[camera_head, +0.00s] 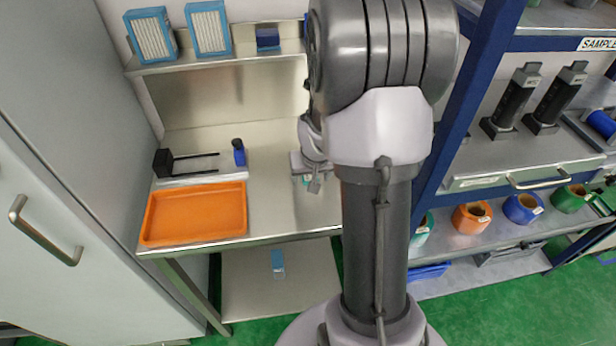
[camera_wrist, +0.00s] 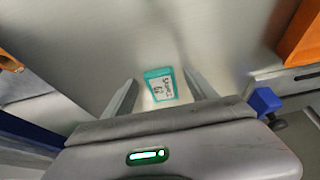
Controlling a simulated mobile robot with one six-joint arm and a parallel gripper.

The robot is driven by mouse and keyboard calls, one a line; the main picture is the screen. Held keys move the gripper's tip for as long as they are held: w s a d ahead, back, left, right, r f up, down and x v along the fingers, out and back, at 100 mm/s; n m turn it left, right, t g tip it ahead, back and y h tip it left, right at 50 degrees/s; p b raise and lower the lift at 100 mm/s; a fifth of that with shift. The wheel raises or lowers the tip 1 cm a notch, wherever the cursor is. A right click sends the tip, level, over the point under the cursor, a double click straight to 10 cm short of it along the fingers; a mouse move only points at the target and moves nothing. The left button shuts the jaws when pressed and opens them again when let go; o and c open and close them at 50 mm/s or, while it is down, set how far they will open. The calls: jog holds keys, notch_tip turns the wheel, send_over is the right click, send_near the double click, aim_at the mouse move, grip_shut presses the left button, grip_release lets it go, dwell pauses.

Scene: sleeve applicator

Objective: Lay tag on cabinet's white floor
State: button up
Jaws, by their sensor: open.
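The tag (camera_wrist: 160,86) is a small teal-edged piece with a white printed face, in the wrist view. It lies on the steel bench top (camera_wrist: 140,35), between the two fingers of my gripper (camera_wrist: 159,78). The fingers are open, with a gap on each side of the tag. A grey cabinet (camera_head: 90,170) with a bar handle (camera_head: 45,235) stands at the left. Its white floor cannot be made out.
An orange tray (camera_head: 195,213) lies at the bench's front left. A blue-framed rack (camera_head: 470,110) stands close on the right. The bench middle is clear.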

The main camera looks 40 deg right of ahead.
grip_shut()
jog(key=shift+r, duration=0.1)
